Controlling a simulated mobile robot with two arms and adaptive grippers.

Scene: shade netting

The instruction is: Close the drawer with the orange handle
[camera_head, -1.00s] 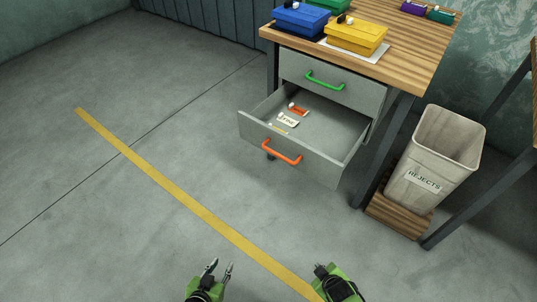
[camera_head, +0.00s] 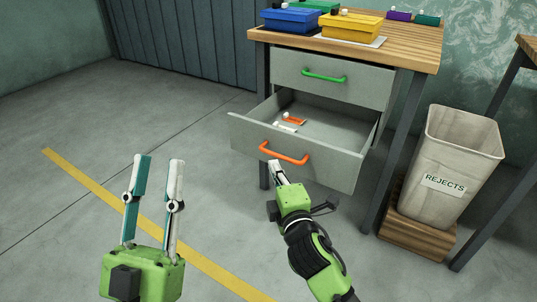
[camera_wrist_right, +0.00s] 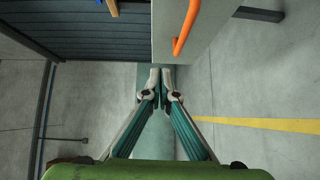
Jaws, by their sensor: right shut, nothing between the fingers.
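The grey drawer (camera_head: 330,160) with the orange handle (camera_head: 284,151) is pulled out below a shut drawer with a green handle. Its front and orange handle (camera_wrist_right: 186,28) also show in the right wrist view. My right gripper (camera_head: 274,164) is shut and empty, its fingertips at the drawer front just below the left part of the handle. In the right wrist view its fingertips (camera_wrist_right: 161,68) meet at the edge of the drawer front; I cannot tell whether they touch it. My left gripper (camera_head: 159,160) is open and empty, over the floor to the left.
The drawer holds an orange item (camera_head: 293,119) and a white item (camera_head: 286,127). Blue and yellow boxes (camera_head: 350,28) stand on the workbench (camera_head: 415,50). A rejects bin (camera_head: 455,160) stands on a wooden base to the right. The floor at left is clear, with a yellow line (camera_head: 95,190).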

